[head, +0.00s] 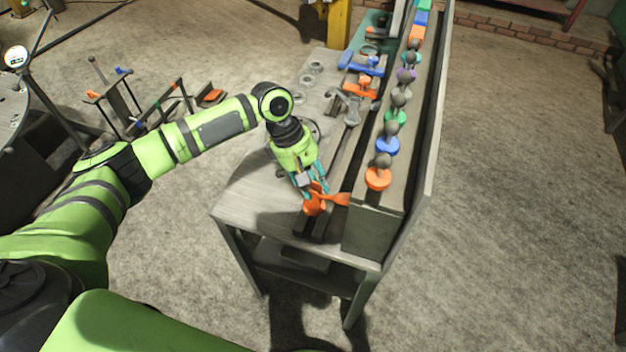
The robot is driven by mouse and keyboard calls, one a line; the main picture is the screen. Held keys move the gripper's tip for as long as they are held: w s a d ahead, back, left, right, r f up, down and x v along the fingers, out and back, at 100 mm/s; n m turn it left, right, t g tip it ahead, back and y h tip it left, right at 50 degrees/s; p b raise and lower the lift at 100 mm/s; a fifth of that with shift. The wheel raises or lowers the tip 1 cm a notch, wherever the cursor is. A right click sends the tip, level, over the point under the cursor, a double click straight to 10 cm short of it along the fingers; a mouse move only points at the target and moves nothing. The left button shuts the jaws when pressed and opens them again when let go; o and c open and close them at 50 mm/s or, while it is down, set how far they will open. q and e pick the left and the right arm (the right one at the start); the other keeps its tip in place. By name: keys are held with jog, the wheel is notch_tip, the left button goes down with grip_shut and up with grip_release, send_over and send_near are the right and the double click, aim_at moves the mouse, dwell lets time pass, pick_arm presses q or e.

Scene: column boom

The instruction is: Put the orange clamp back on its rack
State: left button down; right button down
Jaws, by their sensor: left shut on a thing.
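The orange clamp (316,204) is at the near end of the workbench in the head view. My left gripper (313,190) is shut on it, reaching down from above, and its fingers hide part of the clamp. The clamp is over or on a dark rail (311,227) near the bench edge; I cannot tell whether it touches the rail. Farther along the same bench, a grey clamp (352,104), another orange clamp (361,88) and a blue clamp (360,64) sit in a row. My right gripper is not in view.
A raised ledge (371,215) along the bench's right side carries several coloured round-based knobs, the nearest orange (378,178). Several metal rings (306,80) lie on the bench top (252,192). A yellow post (340,22) stands behind. The floor to the right is clear.

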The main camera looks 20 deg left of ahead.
aim_at(320, 206)
pick_arm(q)
jog(key=shift+f, duration=0.4)
jog(key=shift+f, duration=0.35)
jog(key=shift+d+f+b, duration=0.1)
jog(key=shift+f+b, duration=0.2)
jog(key=shift+f, duration=0.05)
jog(key=shift+f, duration=0.7)
jog(key=shift+f+b, duration=0.3)
jog(key=shift+f, duration=0.05)
jog(key=shift+f, duration=0.15)
jog(key=c, duration=1.1)
grip_release()
